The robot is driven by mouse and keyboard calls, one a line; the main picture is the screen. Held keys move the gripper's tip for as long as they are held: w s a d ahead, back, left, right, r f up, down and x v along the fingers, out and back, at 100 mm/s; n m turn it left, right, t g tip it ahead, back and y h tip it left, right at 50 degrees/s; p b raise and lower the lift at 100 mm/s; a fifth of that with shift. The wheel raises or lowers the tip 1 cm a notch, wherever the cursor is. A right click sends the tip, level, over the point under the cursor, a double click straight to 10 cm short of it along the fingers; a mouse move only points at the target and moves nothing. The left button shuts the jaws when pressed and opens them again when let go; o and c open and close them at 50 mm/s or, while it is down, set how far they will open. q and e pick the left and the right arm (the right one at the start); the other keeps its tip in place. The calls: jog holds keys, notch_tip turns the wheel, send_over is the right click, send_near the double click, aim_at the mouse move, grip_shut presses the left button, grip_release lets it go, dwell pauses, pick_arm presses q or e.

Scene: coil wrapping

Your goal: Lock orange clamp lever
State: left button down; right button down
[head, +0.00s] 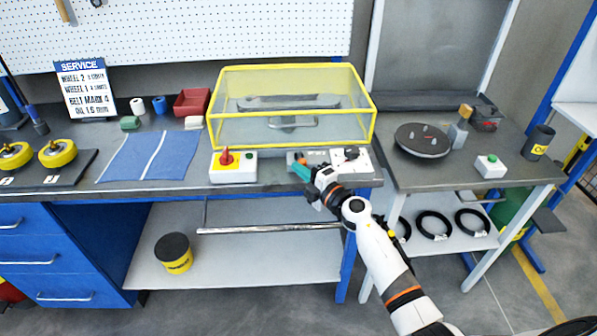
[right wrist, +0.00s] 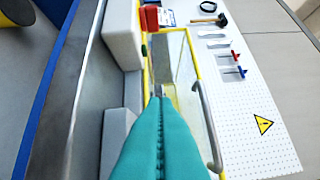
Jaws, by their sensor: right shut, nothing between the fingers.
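My right gripper (head: 296,169) has teal fingers and is right at this fixture, just in front of the orange part. Its fingers are shut with nothing between them; they also show in the right wrist view (right wrist: 158,98). I cannot tell whether they touch the orange part. In the right wrist view no orange lever can be made out, and the fingers cover the middle. My left gripper is not in view.
The yellow-framed clear guard (head: 290,133) stands behind the fixture. A switch box with a red knob (head: 227,158) is to the left of the gripper. A blue mat (head: 148,157) lies further left. A side table on the right holds a dark round disc (head: 422,141).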

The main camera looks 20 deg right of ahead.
jog(key=d+n+g+y+b, duration=0.2)
jog(key=y+b, duration=0.1)
jog(key=b, duration=0.1)
jog(key=d+n+g+y+b, duration=0.3)
jog(key=y+b, duration=0.1)
jog(key=shift+d+n+b, duration=0.2)
jog(key=shift+n+b, duration=0.1)
jog(key=shift+d, duration=0.1)
dwell(0.5)
